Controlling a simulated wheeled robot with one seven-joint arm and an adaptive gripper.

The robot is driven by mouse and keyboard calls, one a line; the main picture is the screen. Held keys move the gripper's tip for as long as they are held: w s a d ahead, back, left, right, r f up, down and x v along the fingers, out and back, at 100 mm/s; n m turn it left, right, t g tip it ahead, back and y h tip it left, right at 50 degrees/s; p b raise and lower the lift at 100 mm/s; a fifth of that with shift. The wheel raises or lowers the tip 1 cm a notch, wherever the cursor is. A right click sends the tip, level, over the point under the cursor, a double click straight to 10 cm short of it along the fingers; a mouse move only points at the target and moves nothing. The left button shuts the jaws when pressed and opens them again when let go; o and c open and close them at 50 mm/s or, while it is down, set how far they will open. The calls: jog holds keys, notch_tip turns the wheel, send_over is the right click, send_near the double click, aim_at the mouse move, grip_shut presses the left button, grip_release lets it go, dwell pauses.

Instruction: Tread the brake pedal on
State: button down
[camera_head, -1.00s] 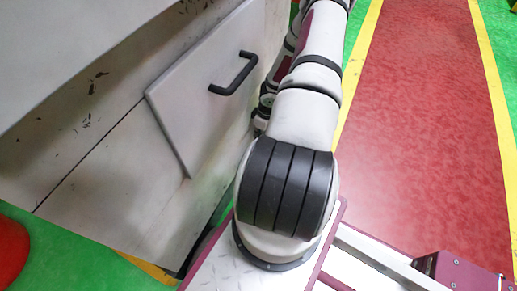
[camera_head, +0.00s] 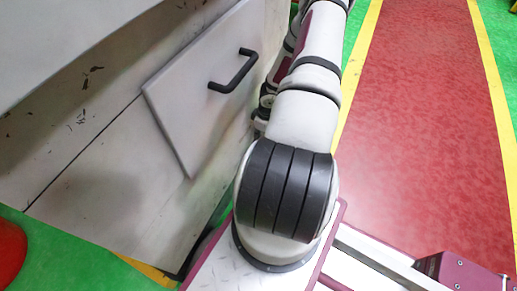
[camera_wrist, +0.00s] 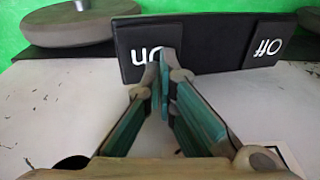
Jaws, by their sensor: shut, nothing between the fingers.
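The black pedal unit (camera_wrist: 210,57) lies across the upper part of the wrist view. Its left pedal, lettered "on" (camera_wrist: 136,45), is the brake pedal on. A second pedal lettered "Off" (camera_wrist: 270,45) is at its right end. My gripper (camera_wrist: 168,58) is shut and empty. Its fingertips overlap the right side of the "on" pedal in the picture; I cannot tell whether they touch it. The pedals and the gripper's fingers do not show in the head view, where my arm reaches away along the cabinet.
A pale, worn cabinet (camera_head: 85,180) with a panel and black handle (camera_head: 233,72) stands left of my arm. A red round object (camera_head: 10,252) is at the lower left. The red walkway (camera_head: 420,120) on the right is clear. A grey round disc (camera_wrist: 68,27) is left of the pedals.

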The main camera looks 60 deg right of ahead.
jog(key=shift+f+b, duration=0.75)
jog(key=shift+b, duration=0.1)
dwell(0.4)
jog(key=shift+r+p, duration=2.85)
jog(key=shift+r, duration=0.75)
